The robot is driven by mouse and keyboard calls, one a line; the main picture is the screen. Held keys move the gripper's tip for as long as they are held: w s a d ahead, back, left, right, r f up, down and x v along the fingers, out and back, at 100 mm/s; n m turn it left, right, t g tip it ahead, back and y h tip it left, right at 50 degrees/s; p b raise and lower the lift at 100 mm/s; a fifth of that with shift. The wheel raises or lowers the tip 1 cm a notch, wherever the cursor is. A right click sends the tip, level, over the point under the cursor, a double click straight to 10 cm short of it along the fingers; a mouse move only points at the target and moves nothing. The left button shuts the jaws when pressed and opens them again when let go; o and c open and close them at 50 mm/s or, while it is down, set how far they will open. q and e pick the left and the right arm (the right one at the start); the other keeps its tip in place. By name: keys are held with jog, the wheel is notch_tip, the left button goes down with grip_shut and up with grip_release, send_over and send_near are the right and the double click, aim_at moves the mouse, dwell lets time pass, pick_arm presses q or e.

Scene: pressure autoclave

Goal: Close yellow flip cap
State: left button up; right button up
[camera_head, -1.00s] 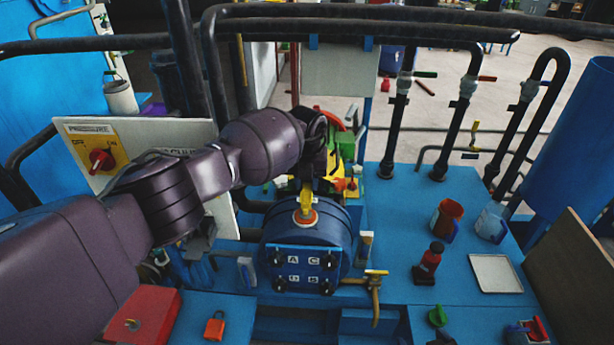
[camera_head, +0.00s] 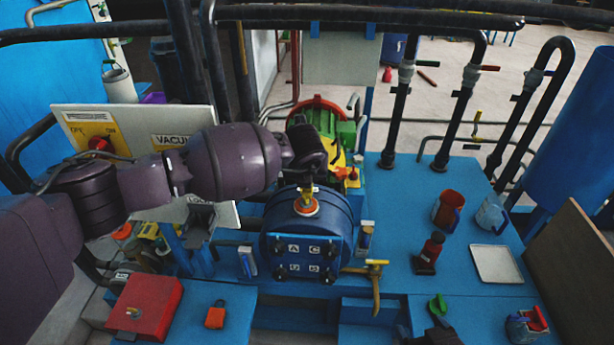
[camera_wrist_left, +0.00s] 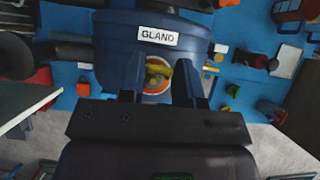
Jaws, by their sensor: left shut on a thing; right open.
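The yellow flip cap (camera_head: 307,202) sits at an orange-red ring (camera_head: 306,210) on top of a blue cylindrical vessel (camera_head: 335,215) with a front plate lettered A and C. In the left wrist view, the yellow cap (camera_wrist_left: 157,70) lies between the two dark fingers of my left gripper (camera_wrist_left: 160,78), below a GLAND label (camera_wrist_left: 159,36). My left gripper is shut on the cap. In the head view its fingers are mostly hidden behind the wrist. My right gripper (camera_head: 437,336) is open and partly cut off at the bottom edge, apart from the cap.
A green and yellow machine (camera_head: 320,125) stands behind the vessel. A brass tap (camera_head: 373,268) is at its right. Dark pipes cross above and behind.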

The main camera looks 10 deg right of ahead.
pick_arm(q)
jog(key=shift+s+f+t+b, duration=0.1)
jog(key=shift+s+t+b, duration=0.1)
jog(key=shift+t+b, duration=0.2)
pick_arm(e)
jog(key=shift+f, duration=0.55)
pick_arm(q)
jog(key=o, duration=0.9)
jog(key=shift+c, duration=0.2)
jog(key=shift+s+a+r, duration=0.1)
jog(key=shift+s+r, duration=0.15)
jog(key=shift+r, duration=0.25)
jog(key=v, duration=1)
pick_arm(e)
jog(key=shift+s+f, duration=0.5)
jog(key=shift+f, duration=0.05)
